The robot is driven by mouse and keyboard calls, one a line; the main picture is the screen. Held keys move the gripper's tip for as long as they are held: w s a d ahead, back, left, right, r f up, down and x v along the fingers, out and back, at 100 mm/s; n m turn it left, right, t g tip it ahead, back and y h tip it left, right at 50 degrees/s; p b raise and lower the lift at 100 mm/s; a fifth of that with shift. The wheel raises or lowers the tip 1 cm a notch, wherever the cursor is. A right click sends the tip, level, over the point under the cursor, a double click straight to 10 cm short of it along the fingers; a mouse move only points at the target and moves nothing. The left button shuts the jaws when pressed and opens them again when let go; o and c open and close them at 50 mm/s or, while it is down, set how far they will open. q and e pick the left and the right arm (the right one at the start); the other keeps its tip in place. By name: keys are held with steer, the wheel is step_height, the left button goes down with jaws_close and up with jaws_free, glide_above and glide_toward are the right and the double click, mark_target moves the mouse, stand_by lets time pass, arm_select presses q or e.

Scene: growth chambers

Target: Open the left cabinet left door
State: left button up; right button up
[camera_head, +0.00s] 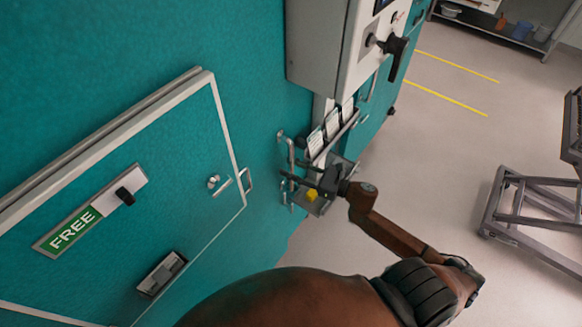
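The teal cabinet (270,80) fills the left and middle of the head view. Its door panel (190,130) has a pale frame, a green FREE sign (75,230), a round lock (213,181) and a small metal loop handle (246,180); it looks shut. A tall silver bar handle (291,152) stands on the teal front to the right of this panel. My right gripper (291,180) is at this bar, its dark fingers pointing left across it. Whether they touch or close around it cannot be told. My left gripper is out of view.
A grey control box (320,45) with a black rotary switch (392,48) juts out above my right gripper. Cards in a metal rack (332,138) hang close beside it. A metal frame cart (515,215) stands at right. The floor between (440,140) is clear.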

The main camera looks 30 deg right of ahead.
steer(key=shift+c, duration=0.2)
jaws_close()
stand_by(0.6)
